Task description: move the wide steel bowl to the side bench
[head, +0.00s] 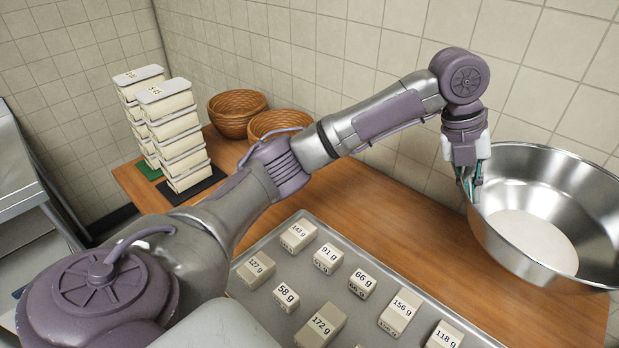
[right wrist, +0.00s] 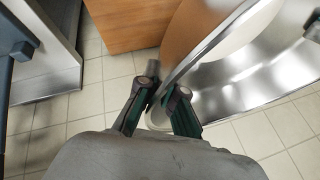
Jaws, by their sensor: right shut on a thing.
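The wide steel bowl (head: 590,205) is at the right of the head view, cut off by the picture's edge, with a pale round area in its bottom. My left gripper (head: 470,185) is at the bowl's left rim, fingers pointing down and close to it; whether they are closed on the rim is hard to see. In the right wrist view, my right gripper (right wrist: 162,95) is shut on the rim of the bowl (right wrist: 270,72), whose shiny wall fills the upper right. My right gripper does not show in the head view.
A steel tray (head: 262,303) with several weight-labelled blocks lies on the wooden bench (head: 400,213). Stacked lidded tubs (head: 178,135) and wicker baskets (head: 237,112) stand at the back left. Tiled floor (right wrist: 75,102) shows below in the right wrist view.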

